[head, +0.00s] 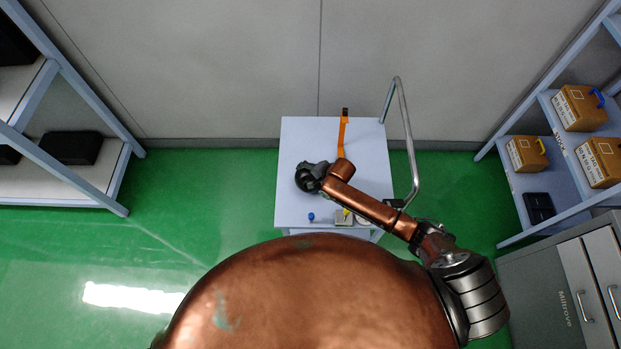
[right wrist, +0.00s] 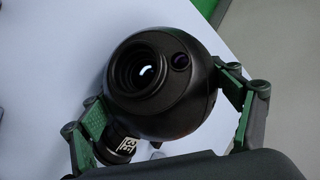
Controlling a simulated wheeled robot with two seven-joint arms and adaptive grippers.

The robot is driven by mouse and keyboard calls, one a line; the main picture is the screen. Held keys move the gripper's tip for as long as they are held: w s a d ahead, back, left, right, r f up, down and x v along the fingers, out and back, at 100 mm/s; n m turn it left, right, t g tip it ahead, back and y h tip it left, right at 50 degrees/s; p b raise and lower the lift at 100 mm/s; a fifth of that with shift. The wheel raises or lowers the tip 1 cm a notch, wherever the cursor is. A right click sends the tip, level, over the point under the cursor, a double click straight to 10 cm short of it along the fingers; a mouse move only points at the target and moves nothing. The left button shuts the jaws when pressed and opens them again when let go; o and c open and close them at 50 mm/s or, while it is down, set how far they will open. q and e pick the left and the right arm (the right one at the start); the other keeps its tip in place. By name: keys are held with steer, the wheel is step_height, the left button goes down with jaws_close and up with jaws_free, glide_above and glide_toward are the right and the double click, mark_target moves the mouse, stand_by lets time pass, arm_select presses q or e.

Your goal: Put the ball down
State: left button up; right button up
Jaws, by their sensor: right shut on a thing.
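The ball (right wrist: 165,85) is a dark, glossy sphere with a large round lens and a smaller one beside it, seen close in the right wrist view. My right gripper (head: 316,174) is shut on it, with green-padded fingers on either side. In the head view the ball (head: 303,180) is a small dark shape at the gripper's end, over the left part of the pale table top (head: 300,140). I cannot tell whether it touches the surface. My left gripper is not in view.
An orange strip (head: 342,135) lies at the table's back. A small blue item (head: 311,217) and a grey-yellow item (head: 343,217) are near the front edge. A bent metal rail (head: 407,130) rises at the right. Shelves with boxes (head: 525,153) stand right. The table's back left is clear.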

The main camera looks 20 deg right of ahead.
steer(key=shift+r, duration=0.1)
steer(key=o, duration=1.6)
steer(key=p+v, duration=0.2)
steer(key=v, duration=1)
steer(key=shift+p, duration=0.3)
